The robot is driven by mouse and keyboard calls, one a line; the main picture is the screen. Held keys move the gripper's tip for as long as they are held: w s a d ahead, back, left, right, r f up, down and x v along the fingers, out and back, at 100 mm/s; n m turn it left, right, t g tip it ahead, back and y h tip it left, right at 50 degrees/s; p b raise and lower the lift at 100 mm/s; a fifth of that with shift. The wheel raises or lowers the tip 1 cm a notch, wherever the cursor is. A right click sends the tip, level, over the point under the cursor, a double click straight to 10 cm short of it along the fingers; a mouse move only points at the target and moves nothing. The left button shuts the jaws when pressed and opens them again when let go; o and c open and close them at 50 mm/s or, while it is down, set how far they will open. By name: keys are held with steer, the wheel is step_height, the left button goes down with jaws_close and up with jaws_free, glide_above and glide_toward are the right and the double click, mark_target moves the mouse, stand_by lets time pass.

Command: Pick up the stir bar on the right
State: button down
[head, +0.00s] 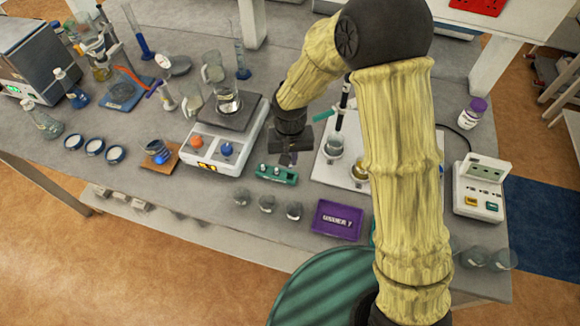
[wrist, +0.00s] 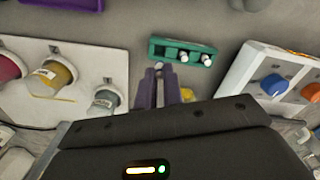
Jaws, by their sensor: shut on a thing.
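A green rack (head: 277,174) stands on the grey bench, and it also shows in the wrist view (wrist: 183,51). Two white stir bars stand in it; the wrist view shows one near the middle (wrist: 183,58) and one towards the picture's right end (wrist: 206,60). My gripper (head: 288,157) is just behind the rack in the head view. In the wrist view its purple-grey fingers (wrist: 160,72) are close together beside the rack. A small white tip, a stir bar (wrist: 158,66), shows between the fingertips; most of it is hidden by the fingers.
A white stirrer with orange and blue knobs (head: 208,152) stands left of the rack. A white board with glassware (head: 322,170) is to the right. Small glass vessels (head: 267,203) and a purple tray (head: 337,220) are in front. A small yellow thing (wrist: 187,94) shows beside the fingers.

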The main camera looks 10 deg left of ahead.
steer(key=shift+r, duration=1.75)
steer(key=shift+w, duration=0.1)
